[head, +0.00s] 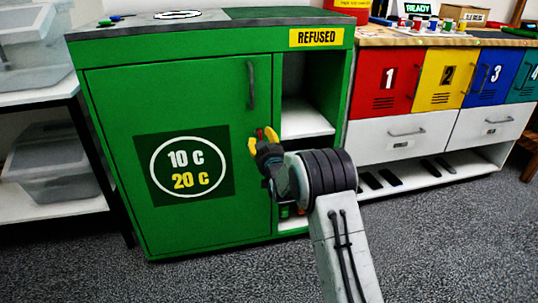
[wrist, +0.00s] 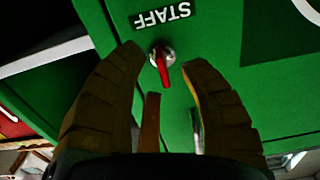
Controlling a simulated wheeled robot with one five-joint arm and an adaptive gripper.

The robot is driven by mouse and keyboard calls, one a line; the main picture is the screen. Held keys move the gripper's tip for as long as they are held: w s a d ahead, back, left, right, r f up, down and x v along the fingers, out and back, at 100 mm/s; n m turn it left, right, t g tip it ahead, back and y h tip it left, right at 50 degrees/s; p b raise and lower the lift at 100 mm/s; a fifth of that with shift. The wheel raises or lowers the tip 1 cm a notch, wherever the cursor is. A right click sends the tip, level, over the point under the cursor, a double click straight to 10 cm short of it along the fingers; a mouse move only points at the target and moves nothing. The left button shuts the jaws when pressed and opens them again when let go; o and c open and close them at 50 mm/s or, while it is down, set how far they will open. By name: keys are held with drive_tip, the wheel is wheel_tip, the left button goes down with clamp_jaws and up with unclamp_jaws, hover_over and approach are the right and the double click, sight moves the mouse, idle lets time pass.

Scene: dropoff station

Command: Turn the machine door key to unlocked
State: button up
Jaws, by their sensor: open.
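The green machine door (head: 105,110) is closed and bears a "10 C 20 C" sign. In the wrist view, a red key (wrist: 163,72) sits in a round silver lock on the green front, near an upside-down "STAFF" label (wrist: 162,14). The red grip points down in that picture, slightly to the right. My gripper (wrist: 165,65) is open, with one finger on each side of the key and a visible gap to both. I cannot tell its depth from the key. In the head view, my gripper (head: 261,139) is at the door's right edge and mostly hides the lock area.
A vertical door handle (head: 251,85) is above my gripper. Right of the door are open shelves (head: 303,118) under a "REFUSED" label. A cabinet with numbered doors (head: 388,82) stands at the right, and a rack with plastic bins (head: 55,170) at the left. The carpet in front is clear.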

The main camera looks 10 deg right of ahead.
drive_tip(key=s, duration=0.9)
drive_tip(key=shift+s, duration=0.25)
drive_tip(key=shift+r, duration=0.1)
drive_tip(key=s+r+g+p, duration=0.3)
drive_tip(key=s+r+p, duration=0.3)
drive_tip(key=r+p, duration=0.45)
drive_tip(key=s+r+g+p, duration=0.3)
drive_tip(key=s+r+p, duration=0.4)
drive_tip(key=r+p, duration=0.4)
drive_tip(key=s+r+g+p, duration=0.4)
drive_tip(key=s+r+p, duration=0.5)
drive_tip(key=s, duration=0.5)
drive_tip(key=s+r+g+p, duration=0.4)
drive_tip(key=s+r+p, duration=0.6)
drive_tip(key=s, duration=0.5)
drive_tip(key=shift+s+a+r+g+p, duration=0.2)
drive_tip(key=shift+r+g+p, duration=0.1)
drive_tip(key=shift+p, duration=0.6)
